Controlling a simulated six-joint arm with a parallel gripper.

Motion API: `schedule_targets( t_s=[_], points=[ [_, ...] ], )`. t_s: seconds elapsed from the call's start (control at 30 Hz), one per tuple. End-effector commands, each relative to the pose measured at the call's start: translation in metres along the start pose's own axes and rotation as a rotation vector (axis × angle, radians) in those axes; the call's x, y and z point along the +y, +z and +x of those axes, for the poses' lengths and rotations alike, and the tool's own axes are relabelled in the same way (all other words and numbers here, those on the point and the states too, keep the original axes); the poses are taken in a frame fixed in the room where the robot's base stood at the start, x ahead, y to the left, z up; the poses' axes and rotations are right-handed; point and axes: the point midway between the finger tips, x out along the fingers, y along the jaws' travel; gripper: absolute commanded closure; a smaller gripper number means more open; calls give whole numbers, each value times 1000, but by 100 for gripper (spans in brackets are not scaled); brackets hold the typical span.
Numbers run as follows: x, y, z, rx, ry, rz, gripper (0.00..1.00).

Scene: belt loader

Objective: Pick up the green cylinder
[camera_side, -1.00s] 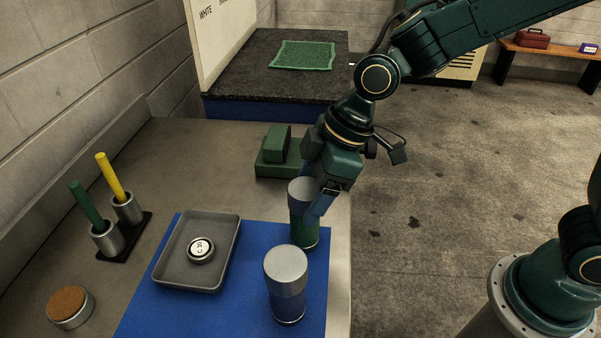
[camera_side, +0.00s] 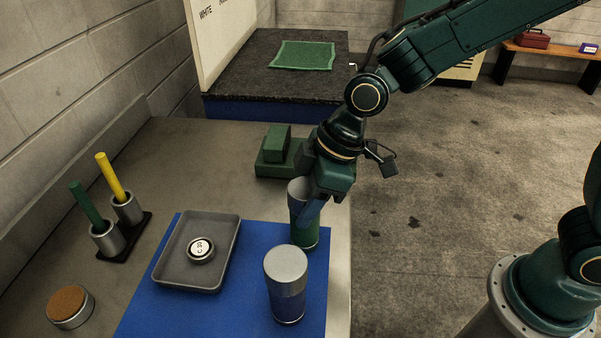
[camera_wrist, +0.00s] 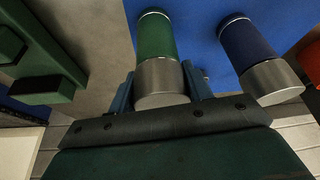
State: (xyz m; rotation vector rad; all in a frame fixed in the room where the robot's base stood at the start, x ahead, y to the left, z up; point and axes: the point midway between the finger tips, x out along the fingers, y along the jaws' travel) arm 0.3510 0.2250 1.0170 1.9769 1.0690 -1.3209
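The green cylinder (camera_side: 306,237) stands upright on the blue mat (camera_side: 256,294), with a grey metal top. My gripper (camera_side: 307,214) is at its upper part, coming from the back right. In the wrist view, the green cylinder (camera_wrist: 157,40) lies between the two blue fingers of my gripper (camera_wrist: 158,75), around its metal cap. The fingers are spread, with a thin gap showing at the left one. Contact on the right side is hard to tell.
A blue cylinder (camera_side: 287,302) with a metal top stands just in front. A grey tray (camera_side: 172,276) holds a round weight (camera_side: 201,249). Green stepped blocks (camera_side: 276,157) sit behind. Left are a holder with green and yellow sticks (camera_side: 111,178) and a cork-topped round tin (camera_side: 70,307).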

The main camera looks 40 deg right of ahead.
Motion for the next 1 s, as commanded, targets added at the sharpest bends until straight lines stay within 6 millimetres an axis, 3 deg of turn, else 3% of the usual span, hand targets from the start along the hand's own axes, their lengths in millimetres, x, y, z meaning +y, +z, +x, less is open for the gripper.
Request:
schedule_targets(
  t_s=[0.03, 0.2, 0.67, 1.0],
  points=[
    [0, 0, 0, 0, 0, 0, 66],
    [0, 0, 0, 0, 0, 0, 99],
    [0, -2, -3, 5, 2, -1, 100],
    [1, -14, -31, 8, 4, -1, 100]
  ],
)
